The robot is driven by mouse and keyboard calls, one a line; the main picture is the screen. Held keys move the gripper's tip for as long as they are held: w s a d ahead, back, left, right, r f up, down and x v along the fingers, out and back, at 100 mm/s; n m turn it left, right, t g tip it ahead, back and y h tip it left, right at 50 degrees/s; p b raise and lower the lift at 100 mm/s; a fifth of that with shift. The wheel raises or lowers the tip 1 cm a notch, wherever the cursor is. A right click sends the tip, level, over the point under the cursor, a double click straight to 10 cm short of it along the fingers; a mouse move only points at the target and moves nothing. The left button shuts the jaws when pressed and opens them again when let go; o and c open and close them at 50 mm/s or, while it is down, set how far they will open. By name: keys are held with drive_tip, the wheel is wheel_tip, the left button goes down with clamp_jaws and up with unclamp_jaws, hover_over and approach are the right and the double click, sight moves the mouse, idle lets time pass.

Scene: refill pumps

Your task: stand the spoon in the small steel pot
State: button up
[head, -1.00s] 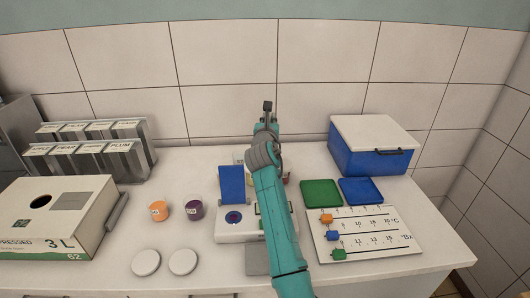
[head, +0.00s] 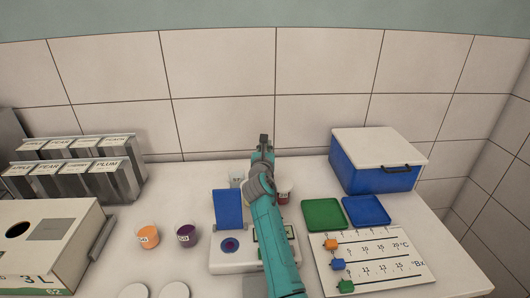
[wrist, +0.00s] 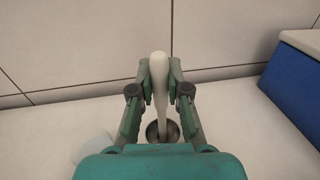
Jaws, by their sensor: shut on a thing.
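My gripper (wrist: 159,75) is shut on a pale spoon (wrist: 159,88), whose rounded upper end sticks up between the fingers in the wrist view. The spoon is near upright, its lower part running down toward the small steel pot (wrist: 153,132). The pot is round and stands on the white counter, partly hidden by the spoon and my wrist. I cannot tell whether the spoon's lower end is inside the pot or above it. In the head view my gripper (head: 263,142) is over the back of the counter, and my arm hides the pot.
A white and blue device (head: 228,212) and a dark red cup (head: 284,196) flank my arm. Green (head: 324,214) and blue (head: 366,211) trays, a lidded blue box (head: 378,180) and a scale board (head: 375,262) are right. Orange (head: 148,237) and purple (head: 187,236) cups stand left.

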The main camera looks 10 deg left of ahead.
drive_tip(key=shift+f, duration=0.95)
drive_tip(key=o, duration=0.7)
drive_tip(key=shift+f, duration=0.15)
drive_tip(key=shift+o, duration=0.2)
